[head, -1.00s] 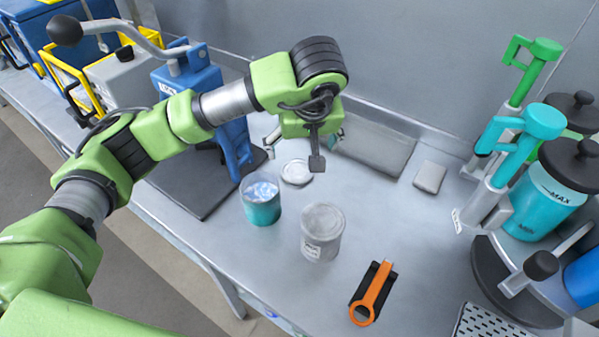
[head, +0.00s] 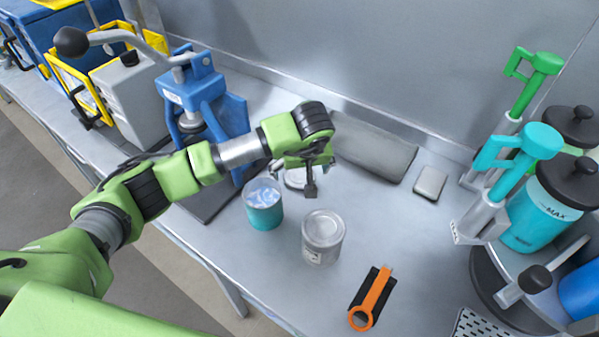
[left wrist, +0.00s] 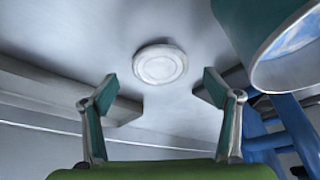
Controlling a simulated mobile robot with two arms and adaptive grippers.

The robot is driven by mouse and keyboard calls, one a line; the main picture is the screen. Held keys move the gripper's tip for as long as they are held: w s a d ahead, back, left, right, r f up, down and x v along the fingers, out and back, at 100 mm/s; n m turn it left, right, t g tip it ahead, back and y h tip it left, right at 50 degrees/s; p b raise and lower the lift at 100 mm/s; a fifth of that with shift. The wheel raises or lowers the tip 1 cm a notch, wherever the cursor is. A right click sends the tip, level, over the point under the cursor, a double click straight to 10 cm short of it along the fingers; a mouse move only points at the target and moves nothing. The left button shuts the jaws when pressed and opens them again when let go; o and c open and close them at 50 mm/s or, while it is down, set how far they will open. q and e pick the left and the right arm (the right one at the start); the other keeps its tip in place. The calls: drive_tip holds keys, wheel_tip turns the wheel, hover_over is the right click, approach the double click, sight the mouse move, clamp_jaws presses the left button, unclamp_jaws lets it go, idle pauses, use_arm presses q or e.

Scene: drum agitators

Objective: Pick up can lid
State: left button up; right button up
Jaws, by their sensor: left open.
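The can lid (left wrist: 160,64) is a round, pale disc lying flat on the grey table. In the head view the lid (head: 294,181) shows partly behind my left gripper (head: 305,172). In the left wrist view my left gripper (left wrist: 155,90) is open, with its two fingers apart and the lid seen between and beyond the tips. The fingers do not appear to touch the lid. A teal can (head: 263,207) with white and blue contents stands open near it. A grey can (head: 323,236) with a closed-looking top stands to the right. My right gripper is not in view.
A blue lever press (head: 205,100) stands to the left. A grey flat block (head: 372,150) and a small grey block (head: 430,183) lie at the back. An orange-handled tool (head: 371,298) lies in front. Teal dispensers (head: 545,205) stand at the right.

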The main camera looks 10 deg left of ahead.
sight(299, 177)
use_arm(q)
drive_tip(key=shift+x, duration=1.45)
drive_tip(key=shift+r, duration=0.1)
drive_tip(key=c, duration=1)
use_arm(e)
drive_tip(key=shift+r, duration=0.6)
use_arm(q)
drive_tip(key=shift+o, duration=0.2)
drive_tip(key=shift+r, duration=0.15)
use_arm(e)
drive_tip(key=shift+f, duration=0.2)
